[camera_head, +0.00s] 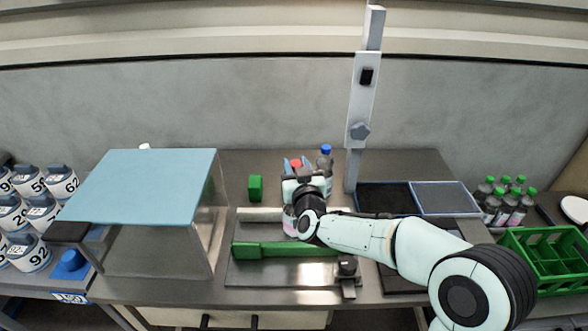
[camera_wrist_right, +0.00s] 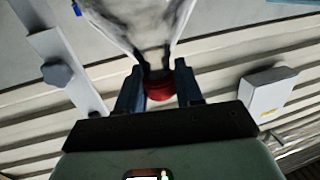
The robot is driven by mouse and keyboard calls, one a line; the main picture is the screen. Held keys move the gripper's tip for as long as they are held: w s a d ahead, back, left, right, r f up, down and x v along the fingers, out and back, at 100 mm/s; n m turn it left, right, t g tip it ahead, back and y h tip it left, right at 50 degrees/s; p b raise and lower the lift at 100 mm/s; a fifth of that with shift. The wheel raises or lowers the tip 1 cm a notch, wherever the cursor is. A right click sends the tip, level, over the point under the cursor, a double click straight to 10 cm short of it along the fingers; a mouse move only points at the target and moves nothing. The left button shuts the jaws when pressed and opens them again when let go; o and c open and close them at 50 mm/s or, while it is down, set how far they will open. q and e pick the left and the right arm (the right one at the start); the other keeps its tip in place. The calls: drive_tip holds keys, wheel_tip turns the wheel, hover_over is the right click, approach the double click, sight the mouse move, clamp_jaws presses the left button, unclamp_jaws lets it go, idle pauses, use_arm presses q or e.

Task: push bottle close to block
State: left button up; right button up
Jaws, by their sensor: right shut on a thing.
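My right gripper (camera_head: 296,165) is shut on a red-capped bottle (camera_wrist_right: 158,84), with a blue finger on each side of the red cap. In the wrist view the clear body of this bottle runs up out of the picture. In the head view the red cap (camera_head: 296,163) shows between the fingers, and my wrist hides much of the area below. A small green block (camera_head: 255,188) stands upright on the table to the left of my right gripper, apart from it. My left gripper is not in view.
A blue-capped bottle (camera_head: 326,160) stands just right of my gripper, near the grey post (camera_head: 361,110). A long green bar (camera_head: 285,249) lies in front. A blue-topped clear enclosure (camera_head: 145,185) stands left. A green crate (camera_head: 545,262) is at the right.

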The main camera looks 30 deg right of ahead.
drive_tip(key=shift+d, duration=0.15)
drive_tip(key=o, duration=1.1)
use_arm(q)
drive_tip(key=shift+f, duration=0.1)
use_arm(e)
drive_tip(key=shift+s, duration=0.1)
drive_tip(key=shift+s+a, duration=0.2)
drive_tip(key=shift+s, duration=0.1)
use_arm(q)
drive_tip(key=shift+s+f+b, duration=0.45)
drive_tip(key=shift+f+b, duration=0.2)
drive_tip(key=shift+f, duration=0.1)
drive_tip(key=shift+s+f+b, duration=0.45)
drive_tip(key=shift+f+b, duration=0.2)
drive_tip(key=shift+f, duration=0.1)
use_arm(e)
drive_tip(key=v, duration=1.2)
drive_tip(key=shift+s, duration=0.25)
